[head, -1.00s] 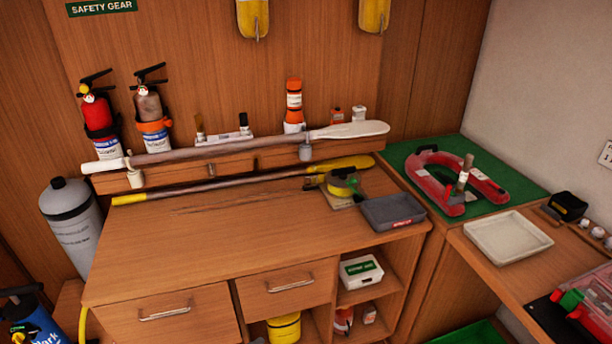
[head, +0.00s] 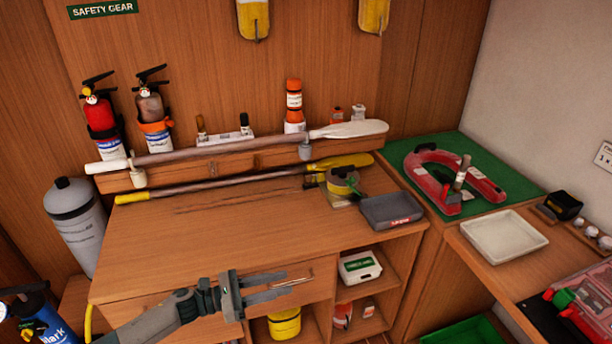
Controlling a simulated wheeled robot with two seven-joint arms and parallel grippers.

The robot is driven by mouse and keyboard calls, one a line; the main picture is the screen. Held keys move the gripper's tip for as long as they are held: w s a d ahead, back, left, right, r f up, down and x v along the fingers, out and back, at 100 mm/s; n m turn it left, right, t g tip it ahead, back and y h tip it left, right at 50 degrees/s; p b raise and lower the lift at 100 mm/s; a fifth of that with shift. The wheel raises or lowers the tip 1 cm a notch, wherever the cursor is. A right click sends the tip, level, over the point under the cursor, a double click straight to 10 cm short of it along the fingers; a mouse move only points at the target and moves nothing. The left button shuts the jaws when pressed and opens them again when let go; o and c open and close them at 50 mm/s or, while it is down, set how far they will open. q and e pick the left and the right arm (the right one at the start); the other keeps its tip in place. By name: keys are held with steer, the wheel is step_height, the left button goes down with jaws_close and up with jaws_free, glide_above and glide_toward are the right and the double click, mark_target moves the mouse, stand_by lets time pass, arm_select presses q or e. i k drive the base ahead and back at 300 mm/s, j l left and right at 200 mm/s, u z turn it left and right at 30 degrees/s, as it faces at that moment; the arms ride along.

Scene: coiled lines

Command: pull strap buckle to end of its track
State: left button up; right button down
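My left gripper (head: 287,283) reaches in from the bottom left, in front of the cabinet's drawers. Its two fingers are apart with nothing between them, and they point right, across the right drawer's handle. A coiled yellow strap or reel (head: 342,182) with a green part lies at the back right of the cabinet top, well away from the gripper. I cannot make out a buckle or its track for certain at this size. My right gripper is not in view.
Two paddles (head: 245,148) (head: 230,183) lie along the back. A red horseshoe-shaped object (head: 437,180) rests on a green mat (head: 515,184), near a white tray (head: 504,237). The cabinet top's (head: 240,235) middle is clear.

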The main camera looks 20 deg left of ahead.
mark_target(312, 182)
steer(key=i+j, duration=0.3)
steer(key=i, duration=0.15)
steer(key=i+j, duration=0.25)
steer(key=i, duration=0.2)
steer(key=i+j, duration=0.3)
steer(key=i, duration=0.2)
